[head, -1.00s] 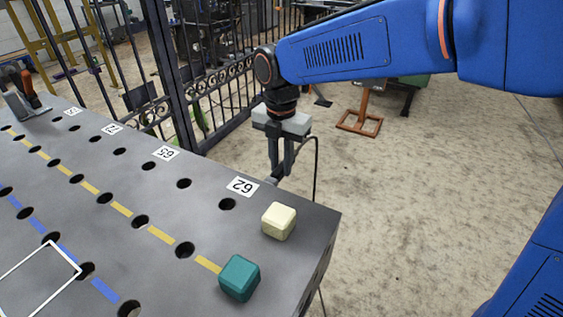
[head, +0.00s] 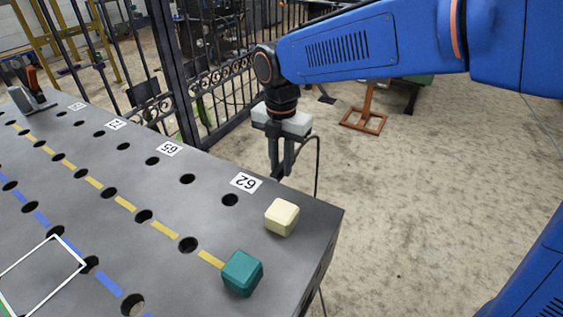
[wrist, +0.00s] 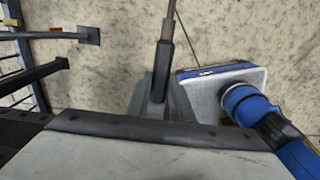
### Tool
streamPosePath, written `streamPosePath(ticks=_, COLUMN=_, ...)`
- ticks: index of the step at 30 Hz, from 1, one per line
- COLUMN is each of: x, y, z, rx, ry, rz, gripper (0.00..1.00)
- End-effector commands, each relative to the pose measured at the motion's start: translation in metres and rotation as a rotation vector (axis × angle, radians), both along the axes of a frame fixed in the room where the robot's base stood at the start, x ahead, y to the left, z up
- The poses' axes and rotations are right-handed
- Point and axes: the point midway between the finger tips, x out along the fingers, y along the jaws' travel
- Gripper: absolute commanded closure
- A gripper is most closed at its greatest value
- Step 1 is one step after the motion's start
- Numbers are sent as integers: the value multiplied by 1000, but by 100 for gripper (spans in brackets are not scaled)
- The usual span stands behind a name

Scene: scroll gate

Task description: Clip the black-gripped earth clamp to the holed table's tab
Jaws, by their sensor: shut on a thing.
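My gripper (head: 282,168) points down just beyond the far long edge of the holed table (head: 215,222), near the label 62. It is shut on the earth clamp, whose body is mostly hidden by the fingers and the table edge in the head view. In the wrist view a black grip (wrist: 163,68) with a cable leading away shows past the grey gripper body. A dark cable (head: 318,170) loops down beside the gripper in the head view. I cannot make out the table's tab or whether the clamp touches it.
A cream block (head: 282,217) and a teal block (head: 242,273) sit at the table's near right corner. A black scroll gate (head: 220,85) stands behind. Open floor (head: 430,190) lies to the right.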

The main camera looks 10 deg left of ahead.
Motion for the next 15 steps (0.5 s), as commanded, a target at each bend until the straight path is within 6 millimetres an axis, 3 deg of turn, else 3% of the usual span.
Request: streamPosePath(ticks=15, x=-6, y=2, z=0, rx=0, ry=0, rz=0, gripper=100)
